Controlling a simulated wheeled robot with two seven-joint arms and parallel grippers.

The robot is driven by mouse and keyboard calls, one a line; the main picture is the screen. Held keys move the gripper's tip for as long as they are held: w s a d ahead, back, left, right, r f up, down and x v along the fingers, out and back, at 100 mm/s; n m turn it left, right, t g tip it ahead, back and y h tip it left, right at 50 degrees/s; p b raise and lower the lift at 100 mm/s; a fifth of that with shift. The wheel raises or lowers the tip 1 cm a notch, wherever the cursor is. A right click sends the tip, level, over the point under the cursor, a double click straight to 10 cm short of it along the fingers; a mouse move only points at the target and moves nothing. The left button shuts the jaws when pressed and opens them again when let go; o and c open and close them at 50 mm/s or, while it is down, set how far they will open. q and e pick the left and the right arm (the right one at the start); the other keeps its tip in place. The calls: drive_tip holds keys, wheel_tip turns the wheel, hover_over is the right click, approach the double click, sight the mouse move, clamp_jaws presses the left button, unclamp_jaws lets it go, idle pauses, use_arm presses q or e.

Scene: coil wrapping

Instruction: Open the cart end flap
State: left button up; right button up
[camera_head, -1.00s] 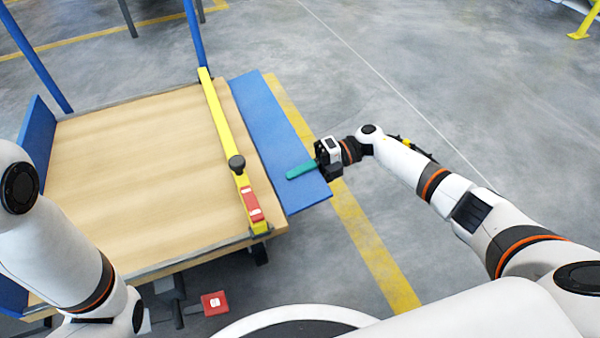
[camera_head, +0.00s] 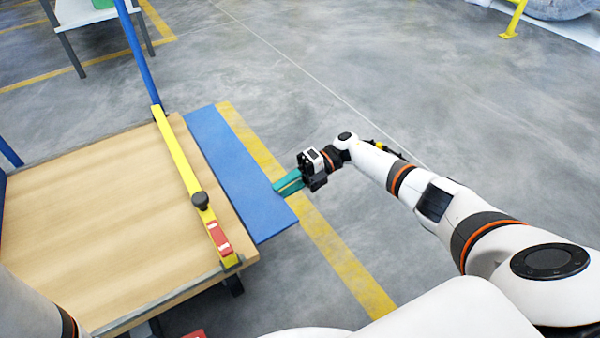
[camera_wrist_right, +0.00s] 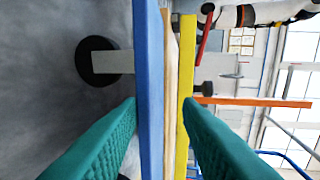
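The blue end flap (camera_head: 240,170) is folded out, roughly flat, along the right side of the cart's wooden deck (camera_head: 100,210). In the right wrist view the flap (camera_wrist_right: 149,60) is seen edge-on. Contact cannot be told.
A blue post (camera_head: 138,50) rises at the cart's far corner. Yellow floor tape (camera_head: 335,250) runs beside the flap. The grey floor to the right is clear. A grey table (camera_head: 95,15) stands at the far left, and a yellow stand (camera_head: 514,18) at the far right.

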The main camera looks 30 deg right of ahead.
drive_tip(key=d, duration=0.3)
drive_tip(key=d+r, duration=0.1)
drive_tip(key=d, duration=0.1)
drive_tip(key=shift+w+d, duration=0.2)
drive_tip(key=shift+d, duration=0.15)
